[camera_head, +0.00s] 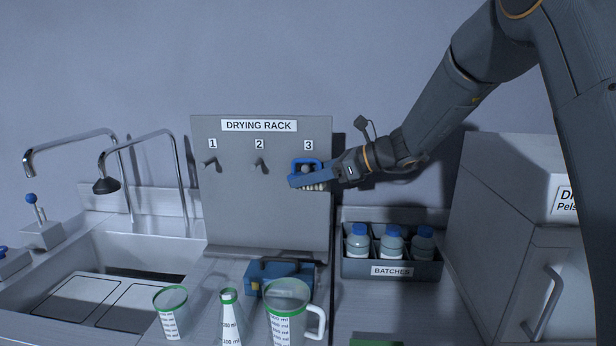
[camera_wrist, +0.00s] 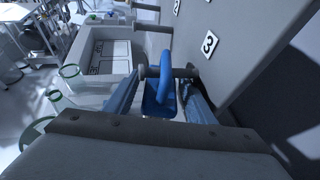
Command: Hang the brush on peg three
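The blue brush (camera_head: 307,161) is at peg three on the grey drying rack board (camera_head: 235,200), under the label 3. Its blue loop also shows in the wrist view (camera_wrist: 166,70). Peg three (camera_wrist: 186,72) crosses at the loop there, and the loop appears to be around it. My gripper (camera_head: 312,177) is at the brush, coming from the right. In the wrist view its two fingers (camera_wrist: 160,95) stand on either side of the brush body, with narrow gaps that look clear. Pale bristles show below the brush in the head view.
Peg one (camera_head: 210,163) and peg two (camera_head: 259,162) are bare. Below stand a blue box-like item (camera_head: 268,272), green-rimmed measuring vessels (camera_head: 287,295) and a batches rack (camera_head: 392,271) with bottles. A sink (camera_head: 140,250) is at left, a white cabinet (camera_head: 500,230) at right.

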